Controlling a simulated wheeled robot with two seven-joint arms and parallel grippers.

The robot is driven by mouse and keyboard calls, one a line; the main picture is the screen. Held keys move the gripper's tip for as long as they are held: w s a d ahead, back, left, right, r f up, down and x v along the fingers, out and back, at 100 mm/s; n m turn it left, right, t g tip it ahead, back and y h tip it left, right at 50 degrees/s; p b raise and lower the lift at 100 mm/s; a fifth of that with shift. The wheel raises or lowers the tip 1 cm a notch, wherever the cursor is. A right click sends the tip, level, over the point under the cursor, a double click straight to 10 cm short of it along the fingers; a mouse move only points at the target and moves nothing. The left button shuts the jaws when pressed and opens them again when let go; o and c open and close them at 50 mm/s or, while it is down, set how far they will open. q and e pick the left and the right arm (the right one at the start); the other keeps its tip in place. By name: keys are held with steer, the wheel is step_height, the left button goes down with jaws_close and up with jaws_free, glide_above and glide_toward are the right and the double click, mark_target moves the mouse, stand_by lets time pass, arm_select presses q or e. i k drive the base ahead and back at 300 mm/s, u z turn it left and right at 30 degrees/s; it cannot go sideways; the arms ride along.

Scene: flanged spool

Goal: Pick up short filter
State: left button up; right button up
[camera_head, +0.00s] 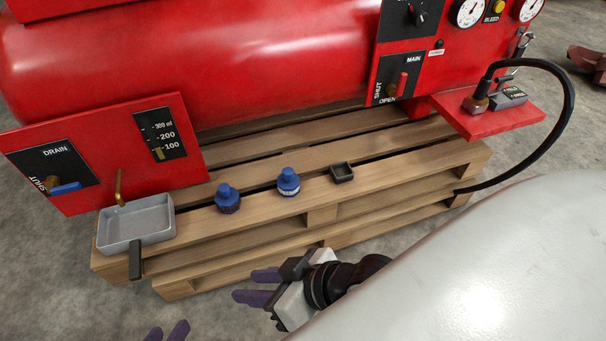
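Two small blue filters stand upright on the wooden pallet. The left filter (228,199) has a dark lower part; the right filter (289,183) carries a white label band. They look close in height, and I cannot tell for sure which is the short one. My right gripper (246,285) is below them in the picture, in front of the pallet, its purple fingers apart and empty. My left gripper (171,328) shows only its two purple fingertips at the bottom edge, apart with nothing visible between them; the rest is out of frame.
A grey drain tray (138,224) with a dark handle sits at the pallet's left end under a brass spout. A small black square dish (342,172) lies right of the filters. The red tank (200,70) and its panels stand behind. A black hose (570,100) curves at right.

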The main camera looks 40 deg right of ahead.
mark_target(289, 182)
steer(key=z, duration=0.3)
steer(key=i, duration=0.3)
steer(key=z, duration=0.7)
steer(key=k, duration=0.5)
steer(key=u, duration=2)
steer(key=i, duration=1.3)
steer(key=z, duration=2.15)
